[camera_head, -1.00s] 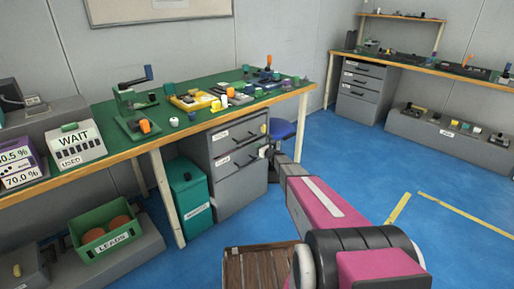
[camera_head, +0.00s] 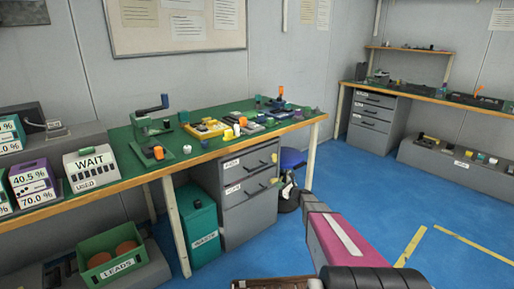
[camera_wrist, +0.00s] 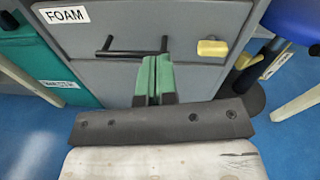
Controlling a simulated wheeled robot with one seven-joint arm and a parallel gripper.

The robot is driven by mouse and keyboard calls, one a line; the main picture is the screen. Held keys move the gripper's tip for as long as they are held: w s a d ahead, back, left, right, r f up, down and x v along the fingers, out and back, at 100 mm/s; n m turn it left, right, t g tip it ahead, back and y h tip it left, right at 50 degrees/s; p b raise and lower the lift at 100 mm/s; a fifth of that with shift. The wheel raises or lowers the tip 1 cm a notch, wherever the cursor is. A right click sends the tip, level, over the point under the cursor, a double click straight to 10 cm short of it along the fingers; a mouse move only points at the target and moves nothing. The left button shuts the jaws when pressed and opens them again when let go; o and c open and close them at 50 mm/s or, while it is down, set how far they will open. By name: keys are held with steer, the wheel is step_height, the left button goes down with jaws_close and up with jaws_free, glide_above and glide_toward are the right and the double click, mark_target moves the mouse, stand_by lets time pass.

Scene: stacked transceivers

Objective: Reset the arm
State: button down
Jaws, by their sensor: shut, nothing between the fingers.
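My gripper shows in the wrist view (camera_wrist: 153,82), with its two green fingers pressed together and nothing between them. It points at the grey drawer cabinet (camera_wrist: 200,20), in front of a dark bar handle; I cannot tell whether it touches. In the head view my pink and grey arm reaches forward from the bottom edge toward the grey cabinet (camera_head: 240,215) under the bench; the fingertips are too small to make out there.
The green-topped workbench (camera_head: 215,148) carries several small parts and a WAIT box (camera_head: 90,168). A green bin (camera_head: 198,225) and a LEADS crate (camera_head: 110,258) stand below. A blue stool (camera_head: 292,158) is beside the cabinet. Open blue floor (camera_head: 400,205) lies to the right.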

steer(key=s+a+r+n+g+h, duration=0.1)
steer(key=s+a+r+n+g, duration=0.1)
steer(key=s+a+n+g, duration=0.45)
steer(key=s+a+r+n+g+h, duration=0.1)
steer(key=s+a+n+g, duration=0.15)
steer(key=s+n, duration=0.85)
steer(key=s+d+r+n+g+h, duration=0.1)
steer(key=s+d+n+h, duration=0.1)
steer(key=s, duration=0.5)
steer(key=s+d+r+n+g+h, duration=0.1)
steer(key=s+d+r+n+h, duration=0.1)
steer(key=s, duration=0.5)
steer(key=s+d+r+n+g+h, duration=0.1)
steer(key=s+n+h, duration=0.3)
steer(key=s, duration=0.4)
steer(key=shift+d+r+g+h, duration=0.35)
steer(key=shift+d+g+h, duration=0.2)
steer(key=shift+d, duration=0.3)
